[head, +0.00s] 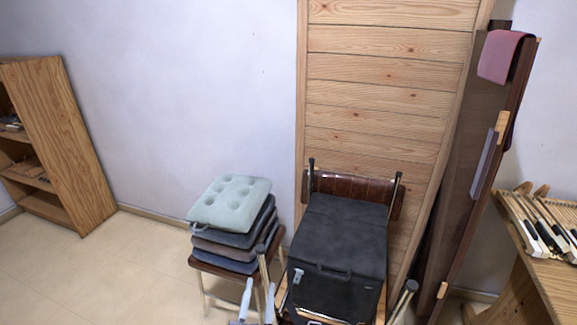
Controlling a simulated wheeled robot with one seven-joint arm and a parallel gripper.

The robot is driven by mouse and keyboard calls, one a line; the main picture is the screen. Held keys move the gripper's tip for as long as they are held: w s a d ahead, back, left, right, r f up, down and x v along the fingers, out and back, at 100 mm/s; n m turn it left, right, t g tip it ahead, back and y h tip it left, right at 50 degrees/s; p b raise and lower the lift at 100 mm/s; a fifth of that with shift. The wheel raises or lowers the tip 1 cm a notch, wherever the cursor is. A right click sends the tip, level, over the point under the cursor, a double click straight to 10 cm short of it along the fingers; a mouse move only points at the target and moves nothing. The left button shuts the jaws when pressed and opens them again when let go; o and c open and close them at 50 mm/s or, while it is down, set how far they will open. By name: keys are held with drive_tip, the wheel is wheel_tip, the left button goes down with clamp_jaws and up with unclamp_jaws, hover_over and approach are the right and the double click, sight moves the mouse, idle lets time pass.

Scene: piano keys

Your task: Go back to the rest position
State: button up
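My gripper (259,289) shows at the bottom edge, left of centre. Its two pale fingers point up and stand apart with nothing seen between them. It appears in front of the stool with the cushions and left of the black case. The rest of my arm is mostly out of view. Piano keys (545,225), white and black, lie on a wooden table (545,268) at the right edge, well away from my gripper. The picture marks no rest position.
Stacked cushions (232,203) sit on a stool (226,269). A black case (337,250) rests on a chair with a brown back (352,190). Wooden panels (380,100) and a dark board (470,170) lean behind. A bookshelf (75,150) stands left. Floor (110,270) between is clear.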

drive_tip(key=s+d+r+n+g, duration=0.1)
drive_tip(key=s+d+r, duration=0.1)
drive_tip(key=s+d, duration=0.7)
drive_tip(key=s+d+r+n+g+y, duration=0.1)
drive_tip(key=s+d, duration=0.8)
drive_tip(key=s, duration=0.9)
drive_tip(key=s+d+r+n+g, duration=0.2)
drive_tip(key=s+d, duration=0.7)
drive_tip(key=s, duration=0.5)
wheel_tip(320, 180, up, 2)
drive_tip(key=shift+s+r+g, duration=0.25)
drive_tip(key=shift+s+g, duration=0.1)
drive_tip(key=shift+g, duration=0.25)
drive_tip(key=shift+a, duration=0.1)
